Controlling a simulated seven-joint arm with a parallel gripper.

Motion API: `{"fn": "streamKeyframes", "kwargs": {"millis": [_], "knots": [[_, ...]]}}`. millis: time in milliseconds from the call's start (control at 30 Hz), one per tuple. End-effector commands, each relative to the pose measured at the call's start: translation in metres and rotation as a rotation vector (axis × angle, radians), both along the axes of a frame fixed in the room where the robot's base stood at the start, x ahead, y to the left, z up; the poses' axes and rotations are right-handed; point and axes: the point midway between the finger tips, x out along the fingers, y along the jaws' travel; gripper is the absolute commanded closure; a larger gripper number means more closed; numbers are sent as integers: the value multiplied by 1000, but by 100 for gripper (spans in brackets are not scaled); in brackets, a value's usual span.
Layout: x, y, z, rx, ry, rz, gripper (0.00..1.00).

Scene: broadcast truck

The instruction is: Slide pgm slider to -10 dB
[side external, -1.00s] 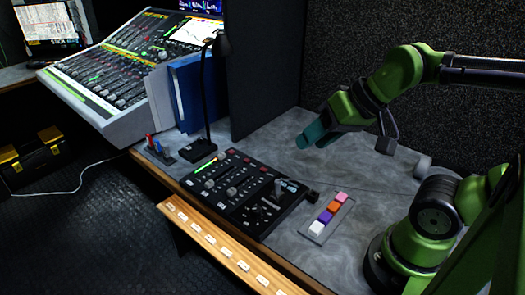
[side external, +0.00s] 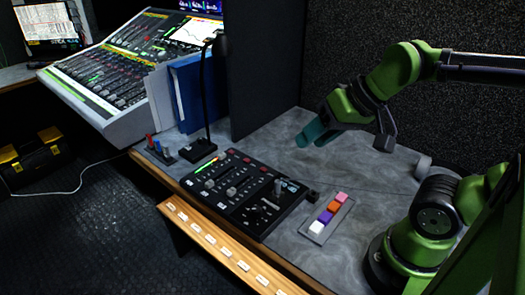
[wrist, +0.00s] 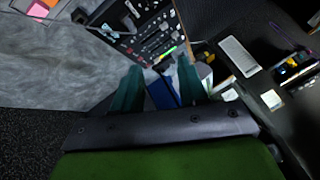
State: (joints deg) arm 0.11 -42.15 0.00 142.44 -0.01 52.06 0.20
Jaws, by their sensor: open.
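A black control panel (side external: 228,211) lies on the grey desk, with several grey slider caps on it. One slider cap (side external: 210,184) is at the left and another (side external: 231,191) is to its right. The labels are too small to read, so I cannot tell which is pgm. The panel also shows in the wrist view (wrist: 128,42), at the top middle. My gripper (side external: 311,134) is open and empty, raised above the desk, behind and right of the panel. Its two teal fingers show spread apart in the wrist view (wrist: 158,72).
A strip of coloured buttons (side external: 316,239) lies right of the panel. A black lamp-like stand (side external: 199,150) and small levers (side external: 158,148) stand to its left, near a blue binder (side external: 190,95). A dark partition (side external: 265,70) rises behind. The desk right of the panel is mostly clear.

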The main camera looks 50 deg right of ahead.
Motion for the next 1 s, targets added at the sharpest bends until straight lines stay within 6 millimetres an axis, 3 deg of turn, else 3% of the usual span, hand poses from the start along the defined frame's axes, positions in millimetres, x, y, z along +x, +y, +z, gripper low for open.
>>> {"fn": "streamKeyframes", "kwargs": {"millis": [167,300,467,667,1000], "knots": [[30,-1,13,62,104,-62,57],[74,-3,22,145,238,-148,57],[127,-8,19,246,394,-255,57],[192,-19,-7,368,588,-390,57],[278,-50,-85,548,874,-640,57]]}}
